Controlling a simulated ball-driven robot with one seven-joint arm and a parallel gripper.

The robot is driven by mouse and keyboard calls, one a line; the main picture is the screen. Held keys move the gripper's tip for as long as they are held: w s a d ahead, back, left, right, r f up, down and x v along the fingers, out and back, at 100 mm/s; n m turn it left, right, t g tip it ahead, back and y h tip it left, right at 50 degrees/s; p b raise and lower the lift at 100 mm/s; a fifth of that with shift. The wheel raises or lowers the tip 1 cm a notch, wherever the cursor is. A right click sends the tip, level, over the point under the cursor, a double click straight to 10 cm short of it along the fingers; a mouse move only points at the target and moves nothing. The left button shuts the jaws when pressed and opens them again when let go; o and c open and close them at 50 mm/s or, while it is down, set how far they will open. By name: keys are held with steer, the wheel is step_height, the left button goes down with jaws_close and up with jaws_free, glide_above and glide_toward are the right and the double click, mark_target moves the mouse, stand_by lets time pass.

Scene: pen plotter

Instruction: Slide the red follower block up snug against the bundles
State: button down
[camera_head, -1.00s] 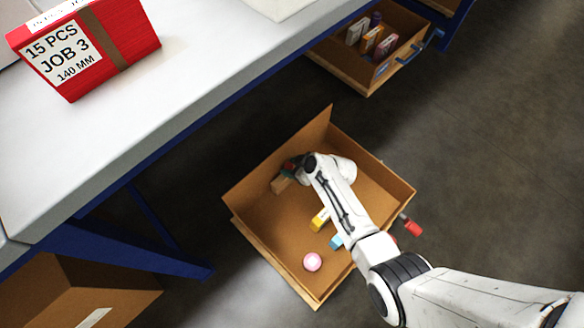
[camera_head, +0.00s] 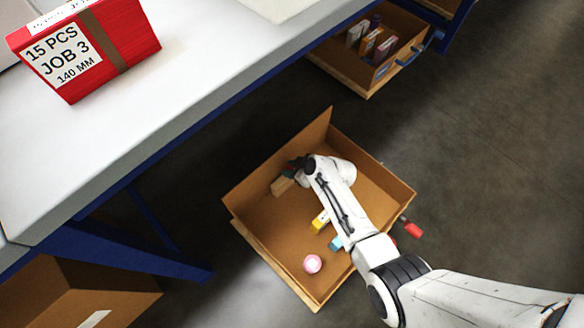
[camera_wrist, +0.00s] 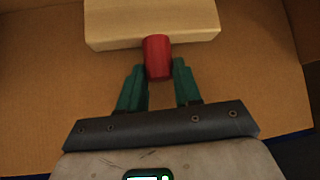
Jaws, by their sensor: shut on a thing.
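A pale wooden block (camera_wrist: 150,22) with a red cylindrical knob (camera_wrist: 157,57) at its near side fills the top of the wrist view. My gripper (camera_wrist: 160,85) has its green fingers on both sides of the knob and is shut on it. In the head view the wooden block (camera_head: 282,186) is near the far left wall of an open brown box (camera_head: 268,222), with my gripper (camera_head: 294,172) just beyond it. My wrist hides part of this. I see no plainly red block in the box, and cannot tell which items are the bundles.
The white worktop (camera_head: 150,120) bears a red labelled pack (camera_head: 100,48). Another open drawer (camera_head: 368,75) stands behind.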

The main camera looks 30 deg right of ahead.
steer(key=shift+s, duration=0.1)
steer(key=s+d, duration=0.2)
steer(key=s, duration=0.6)
steer(key=s+d, duration=0.3)
steer(key=s, duration=0.6)
steer(key=s+d, duration=0.3)
steer(key=s, duration=0.5)
steer(key=shift+s+d, duration=0.15)
steer(key=shift+s, duration=0.1)
steer(key=c, duration=1.1)
jaws_free()
steer(key=shift+o, duration=0.2)
steer(key=shift+r, duration=0.1)
steer(key=p+v, duration=0.3)
steer(key=v, duration=0.7)
steer(key=shift+s+d+r, duration=0.15)
steer(key=shift+s, duration=0.1)
steer(key=shift+o, duration=0.5)
